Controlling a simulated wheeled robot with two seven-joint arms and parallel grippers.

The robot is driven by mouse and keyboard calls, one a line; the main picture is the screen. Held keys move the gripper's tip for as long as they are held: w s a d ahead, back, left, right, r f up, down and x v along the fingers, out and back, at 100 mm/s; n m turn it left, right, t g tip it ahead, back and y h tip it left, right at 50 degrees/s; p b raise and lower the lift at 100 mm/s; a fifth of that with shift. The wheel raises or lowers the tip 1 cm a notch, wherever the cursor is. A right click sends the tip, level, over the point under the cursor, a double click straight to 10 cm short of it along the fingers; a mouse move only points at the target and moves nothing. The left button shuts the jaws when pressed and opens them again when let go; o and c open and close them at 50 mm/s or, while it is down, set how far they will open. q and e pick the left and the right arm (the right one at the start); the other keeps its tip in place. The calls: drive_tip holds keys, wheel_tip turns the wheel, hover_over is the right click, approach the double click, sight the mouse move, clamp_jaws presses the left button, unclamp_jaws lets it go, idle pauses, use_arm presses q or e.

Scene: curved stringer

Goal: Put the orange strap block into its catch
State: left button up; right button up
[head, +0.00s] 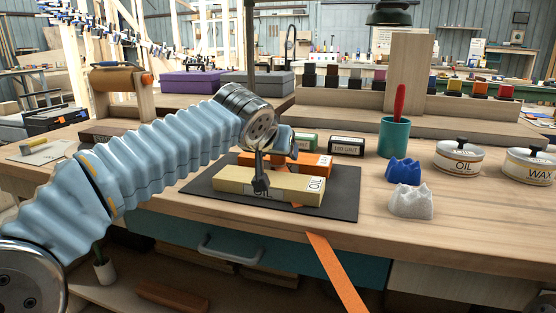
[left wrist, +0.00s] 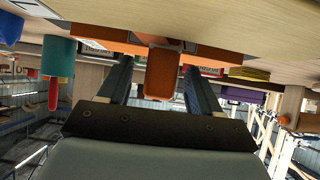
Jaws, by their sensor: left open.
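My left gripper (head: 261,181) reaches down over the dark mat, in front of the cream OIL block (head: 290,190). Its fingers are open. In the left wrist view, which is upside down, a rounded orange piece (left wrist: 162,74) shows between the two fingers, with a gap on each side. I cannot tell if it is the strap block. An orange block with a white label (head: 312,161) lies behind the cream block and is partly hidden by it. An orange strap (head: 335,272) slants down in front of the bench edge. I cannot make out the catch. My right gripper is not in view.
The dark mat (head: 345,205) lies near the bench's front edge. To the right stand a teal cup (head: 393,138) with a red handle in it, blue (head: 402,171) and white (head: 411,203) jagged lumps, and OIL (head: 459,157) and WAX (head: 531,166) tins. Small dark boxes (head: 346,146) stand behind the mat.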

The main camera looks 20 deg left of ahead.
use_arm(q)
drive_tip(key=shift+w+f, duration=0.3)
drive_tip(key=shift+w, duration=0.1)
drive_tip(key=shift+c, duration=0.3)
clamp_jaws()
